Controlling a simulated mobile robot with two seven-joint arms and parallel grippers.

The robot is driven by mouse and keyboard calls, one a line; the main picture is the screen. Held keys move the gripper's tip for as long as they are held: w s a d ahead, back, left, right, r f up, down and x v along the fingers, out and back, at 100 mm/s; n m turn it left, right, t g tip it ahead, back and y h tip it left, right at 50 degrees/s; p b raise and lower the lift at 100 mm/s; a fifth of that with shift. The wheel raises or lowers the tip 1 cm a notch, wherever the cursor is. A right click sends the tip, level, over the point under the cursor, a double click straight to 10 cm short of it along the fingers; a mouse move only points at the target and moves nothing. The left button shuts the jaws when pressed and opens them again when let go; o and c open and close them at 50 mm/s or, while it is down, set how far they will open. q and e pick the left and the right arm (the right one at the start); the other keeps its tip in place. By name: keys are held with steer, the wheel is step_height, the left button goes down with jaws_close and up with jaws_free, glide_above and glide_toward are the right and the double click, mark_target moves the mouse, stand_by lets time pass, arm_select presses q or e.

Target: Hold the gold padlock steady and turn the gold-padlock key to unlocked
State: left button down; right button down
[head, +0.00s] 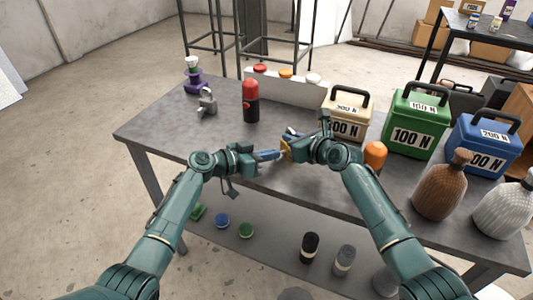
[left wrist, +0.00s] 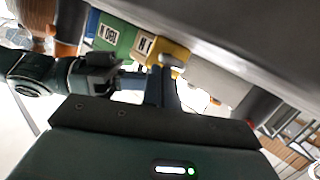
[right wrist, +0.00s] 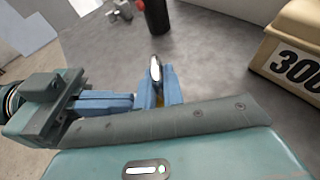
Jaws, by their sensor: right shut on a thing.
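The gold padlock (head: 286,151) is small in the head view, above the table between my two grippers. My right gripper (head: 293,141) is shut on it from the right. In the right wrist view the silver shackle (right wrist: 155,70) stands between and beyond the blue fingers, with a bit of gold body low between them. My left gripper (head: 277,155) comes from the left, its blue fingers close together at the padlock. The left wrist view shows the gold body (left wrist: 168,50) just past these fingertips. The key is hidden, and whether the left fingers grip it cannot be seen.
A grey padlock (head: 207,103), a red-and-black cylinder (head: 251,103) and a white stand with several buttons (head: 285,88) are at the back. Beige (head: 345,112), green (head: 415,123) and blue (head: 485,143) weights, an orange-topped item (head: 375,154) and bottles (head: 440,190) fill the right. The table's left front is clear.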

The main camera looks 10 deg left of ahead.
arm_select(q)
steer(key=r, duration=0.4)
steer(key=shift+s+a, duration=0.2)
steer(key=shift+a, duration=0.1)
arm_select(e)
steer(key=shift+d+f, duration=0.1)
steer(key=shift+f, duration=0.1)
arm_select(q)
steer(key=v, duration=0.9)
steer(key=shift+s, duration=0.3)
steer(key=shift+r, duration=0.1)
arm_select(e)
steer(key=c, duration=1.4)
jaws_free()
steer(key=shift+c, duration=0.2)
steer(key=shift+r, duration=0.1)
